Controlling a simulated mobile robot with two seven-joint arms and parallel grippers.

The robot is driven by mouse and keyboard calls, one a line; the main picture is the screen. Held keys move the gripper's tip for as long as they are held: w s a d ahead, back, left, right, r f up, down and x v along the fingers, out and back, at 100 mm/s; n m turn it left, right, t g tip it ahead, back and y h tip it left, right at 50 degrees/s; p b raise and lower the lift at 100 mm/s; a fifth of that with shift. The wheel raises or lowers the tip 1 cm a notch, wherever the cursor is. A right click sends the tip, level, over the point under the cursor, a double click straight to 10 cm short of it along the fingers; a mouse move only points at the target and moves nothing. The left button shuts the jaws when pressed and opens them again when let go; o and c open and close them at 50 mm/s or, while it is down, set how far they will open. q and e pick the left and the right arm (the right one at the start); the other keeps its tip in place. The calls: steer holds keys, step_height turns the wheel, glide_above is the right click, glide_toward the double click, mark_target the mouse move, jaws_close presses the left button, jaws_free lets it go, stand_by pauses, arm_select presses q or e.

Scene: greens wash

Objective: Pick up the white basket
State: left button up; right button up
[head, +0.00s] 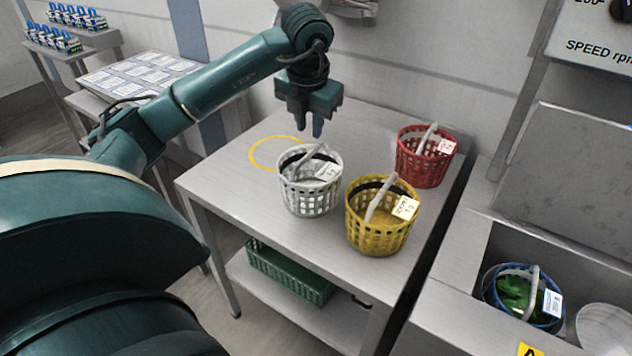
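The white basket (309,193) stands upright on the steel table, with its pale handle raised and tilted and a white tag at its rim. Its inside is mostly hidden by the rim and handle. My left gripper (309,122) points down above the basket, near its back side and apart from it. Its two fingers show a gap with nothing between them. My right gripper is out of view.
A yellow basket (371,235) stands close on the right, and a red basket (420,168) is behind it. A yellow ring (253,147) marks the steel table (236,188). A blue basket (488,291) with greens sits in the sink beside a round strainer. A green crate is on the lower shelf.

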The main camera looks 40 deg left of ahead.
mark_target(310, 153)
arm_select(q)
steer(key=x, duration=0.6)
steer(key=shift+f, duration=0.1)
steer(key=shift+p+x, duration=0.55)
steer(key=shift+x, duration=2.55)
steer(key=shift+w+a, duration=0.1)
jaws_close()
